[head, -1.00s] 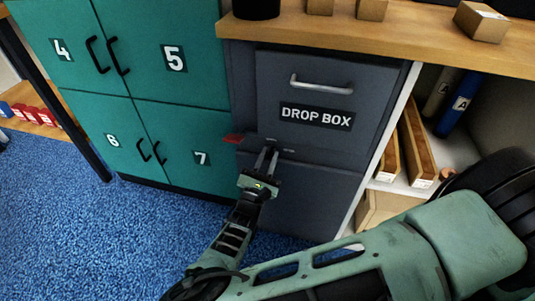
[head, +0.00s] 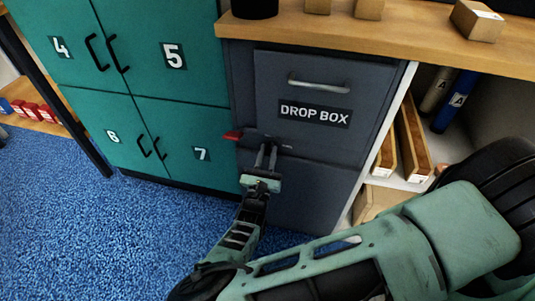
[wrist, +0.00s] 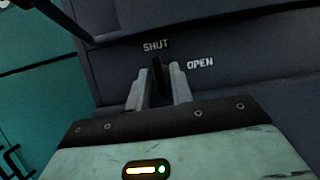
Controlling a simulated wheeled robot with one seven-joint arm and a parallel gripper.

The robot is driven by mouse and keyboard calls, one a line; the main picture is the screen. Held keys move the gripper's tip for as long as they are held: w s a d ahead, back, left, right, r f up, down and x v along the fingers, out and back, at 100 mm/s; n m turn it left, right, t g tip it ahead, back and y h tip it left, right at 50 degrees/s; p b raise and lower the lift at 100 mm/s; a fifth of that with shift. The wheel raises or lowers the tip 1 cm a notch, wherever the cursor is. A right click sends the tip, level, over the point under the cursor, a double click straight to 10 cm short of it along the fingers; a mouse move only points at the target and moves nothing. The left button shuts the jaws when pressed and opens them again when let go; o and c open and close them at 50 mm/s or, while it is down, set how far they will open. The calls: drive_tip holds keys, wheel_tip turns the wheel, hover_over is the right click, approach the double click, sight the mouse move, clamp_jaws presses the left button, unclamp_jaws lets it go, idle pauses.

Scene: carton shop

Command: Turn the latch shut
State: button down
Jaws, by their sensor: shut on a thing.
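The drop box (head: 345,85) is a dark grey cabinet front with a handle and a white-lettered sign. A latch plate with small lettering sits below its door. In the wrist view, the dark latch lever (wrist: 157,72) stands between my fingers, its end just below the word SHUT; OPEN is to the right. My gripper (head: 267,150) is shut on the lever, with a finger on each side; it also fills the lower wrist view (wrist: 160,78). Much of the lever is hidden by the fingers. A red tab (head: 233,136) sticks out left of the latch plate.
Teal lockers (head: 170,90) with black handles stand left of the drop box. A wooden counter (head: 400,40) runs above it. An open shelf with long cartons (head: 413,140) is at the right. Blue carpet (head: 60,220) lies clear in front.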

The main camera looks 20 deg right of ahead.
drive_tip(key=shift+f, duration=0.1)
drive_tip(key=c, duration=1.5)
unclamp_jaws()
drive_tip(key=v, duration=1.7)
drive_tip(key=shift+s+a+b, duration=0.1)
drive_tip(key=shift+s+b, duration=0.1)
drive_tip(key=shift+b, duration=0.1)
